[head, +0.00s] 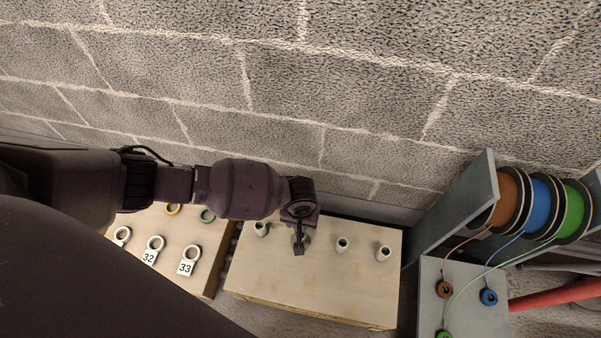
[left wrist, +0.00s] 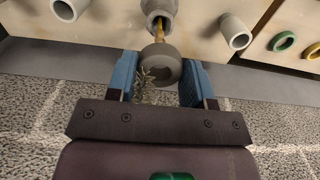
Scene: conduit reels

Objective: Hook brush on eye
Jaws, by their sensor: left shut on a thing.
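My left gripper (head: 299,246) reaches over the pale wooden box with conduit stubs. In the left wrist view its two blue-padded fingers (left wrist: 160,82) are shut on the brush, a grey round piece (left wrist: 162,62) with wiry bristles (left wrist: 146,78) at its left side. A grey conduit mouth (left wrist: 157,8) lies just beyond it, with a yellowish piece (left wrist: 157,32) showing between mouth and brush. This may be the eye; I cannot tell whether it touches the brush. In the head view the gripper hides the brush. My right gripper is not in view.
Other white stubs (head: 342,244) stand on the box (head: 310,311). A second box (head: 206,285) at left carries numbered tags (head: 187,262) and coloured rings (head: 207,215). Orange, blue and green reels (head: 541,206) hang in a grey rack at right. A block wall stands behind.

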